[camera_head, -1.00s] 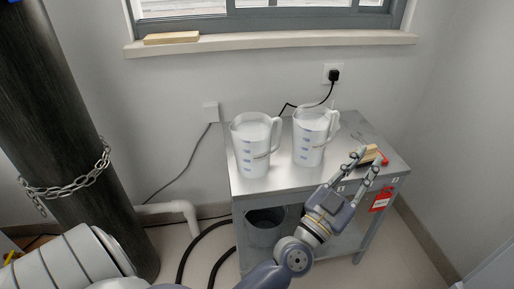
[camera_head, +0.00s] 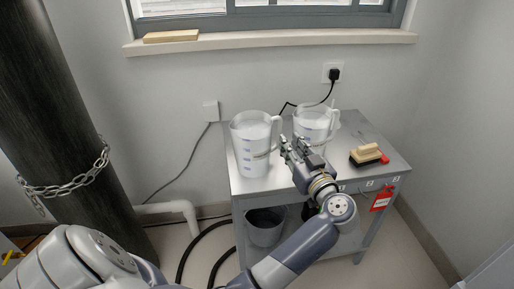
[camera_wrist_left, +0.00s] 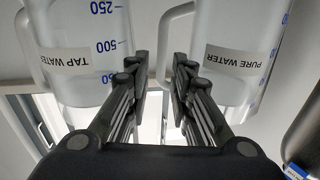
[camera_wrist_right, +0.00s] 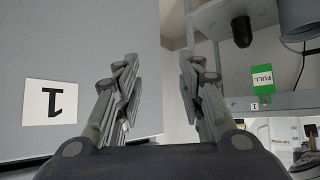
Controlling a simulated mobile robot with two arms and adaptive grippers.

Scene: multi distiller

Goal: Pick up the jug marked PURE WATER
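The jug marked PURE WATER (camera_wrist_left: 238,55) is on the right in the left wrist view, which appears upside down. By its handle side it matches the left white jug (camera_head: 251,155) on the metal table in the head view. The TAP WATER jug (camera_wrist_left: 72,55) matches the right jug (camera_head: 311,122), partly hidden by my left gripper. My left gripper (camera_head: 291,148) is open and empty at the PURE WATER jug's handle (camera_wrist_left: 164,50), which shows between the fingertips; contact is unclear. My right gripper (camera_wrist_right: 158,72) is open and empty, outside the head view.
The metal table (camera_head: 350,180) also holds a wooden-handled brush (camera_head: 368,155) at right. A red tag (camera_head: 381,200) hangs at its front. A bucket (camera_head: 265,228) stands below. In the right wrist view, a grey panel (camera_wrist_right: 80,50) is close by, with a green tag (camera_wrist_right: 263,79) farther off.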

